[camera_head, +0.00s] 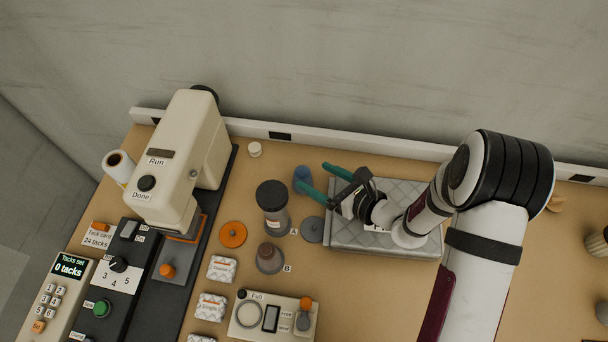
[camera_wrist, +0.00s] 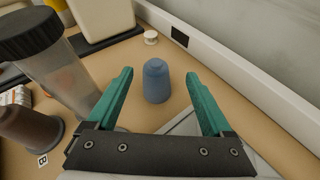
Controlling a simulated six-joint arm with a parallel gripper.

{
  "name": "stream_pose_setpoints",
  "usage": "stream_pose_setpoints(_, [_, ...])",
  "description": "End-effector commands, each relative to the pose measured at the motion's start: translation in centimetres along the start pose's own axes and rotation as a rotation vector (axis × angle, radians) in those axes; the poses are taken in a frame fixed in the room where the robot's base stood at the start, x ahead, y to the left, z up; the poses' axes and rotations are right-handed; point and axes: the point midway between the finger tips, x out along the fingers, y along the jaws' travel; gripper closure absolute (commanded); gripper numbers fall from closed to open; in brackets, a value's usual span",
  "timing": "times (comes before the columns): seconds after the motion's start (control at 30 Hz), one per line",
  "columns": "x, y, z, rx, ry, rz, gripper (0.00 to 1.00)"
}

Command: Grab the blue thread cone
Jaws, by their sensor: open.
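The blue thread cone (camera_wrist: 156,82) stands upright on the tan table in the wrist view, centred between and a little beyond my fingers. In the head view the cone (camera_head: 302,176) stands near the back of the table, partly behind a finger. In the wrist view my gripper (camera_wrist: 160,90) is open, with one finger on each side of the cone and no visible contact.
A clear jar with a dark lid (camera_head: 272,208) stands left of the fingers. A white spool (camera_head: 255,149) stands behind it. A grey quilted pad (camera_head: 345,232) lies under my wrist. The wall ledge (camera_head: 330,140) runs behind the cone. A cream machine (camera_head: 180,160) stands further left.

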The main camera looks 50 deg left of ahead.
Motion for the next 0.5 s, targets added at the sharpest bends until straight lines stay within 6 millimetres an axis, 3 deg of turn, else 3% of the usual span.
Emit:
stream_pose_setpoints(0.23, [4.5,0.7,-0.2,-0.002,0.001,0.003,0.15])
stream_pose_setpoints(0.5, [5.3,0.6,-0.1,0.001,0.000,0.000,0.15])
